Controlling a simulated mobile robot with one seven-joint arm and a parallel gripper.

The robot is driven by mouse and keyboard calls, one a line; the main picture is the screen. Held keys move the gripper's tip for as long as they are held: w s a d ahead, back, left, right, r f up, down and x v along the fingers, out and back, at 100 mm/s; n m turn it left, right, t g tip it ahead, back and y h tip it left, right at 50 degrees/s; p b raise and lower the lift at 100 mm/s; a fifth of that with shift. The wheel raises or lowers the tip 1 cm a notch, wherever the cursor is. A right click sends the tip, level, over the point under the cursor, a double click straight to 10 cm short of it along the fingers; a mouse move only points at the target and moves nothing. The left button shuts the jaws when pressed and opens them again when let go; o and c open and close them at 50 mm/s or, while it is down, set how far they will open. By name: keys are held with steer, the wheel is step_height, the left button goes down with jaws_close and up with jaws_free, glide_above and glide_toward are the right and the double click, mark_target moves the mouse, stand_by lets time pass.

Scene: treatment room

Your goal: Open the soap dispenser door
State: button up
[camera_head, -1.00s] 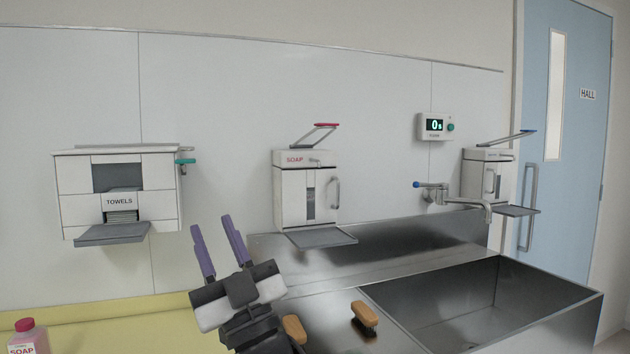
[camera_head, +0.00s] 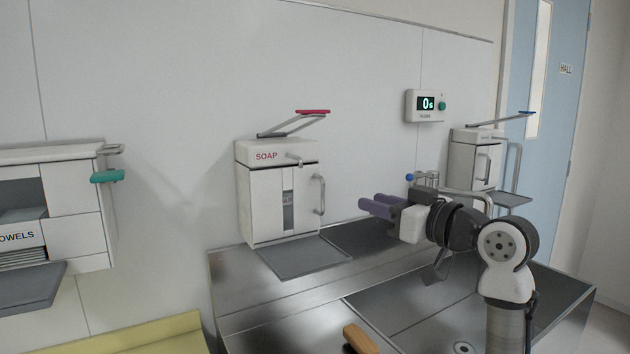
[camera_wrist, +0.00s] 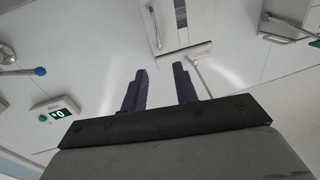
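The soap dispenser (camera_head: 264,195) is a white wall box marked SOAP, with a red-tipped lever (camera_head: 312,112) above it. Its front door (camera_head: 303,200) looks shut, with a narrow window and a vertical bar handle (camera_head: 319,195) on its right side. A grey tray juts out below. My gripper (camera_head: 370,206) is to the right of the dispenser, purple fingers pointing left toward it, apart from the handle. In the wrist view, the fingers (camera_wrist: 160,92) are spread with nothing between them. The dispenser appears upside down beyond them (camera_wrist: 186,50).
A towel dispenser (camera_head: 75,205) hangs at the left. A second dispenser (camera_head: 470,160) and a timer (camera_head: 425,105) are on the wall to the right. A faucet is partly behind my arm. A steel sink and counter (camera_head: 275,295) lie below, with a wooden brush (camera_head: 360,338).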

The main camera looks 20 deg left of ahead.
steer(key=p+x, duration=0.4)
steer(key=x, duration=0.9)
steer(key=shift+w, duration=0.2)
steer(key=shift+a, duration=0.15)
jaws_close()
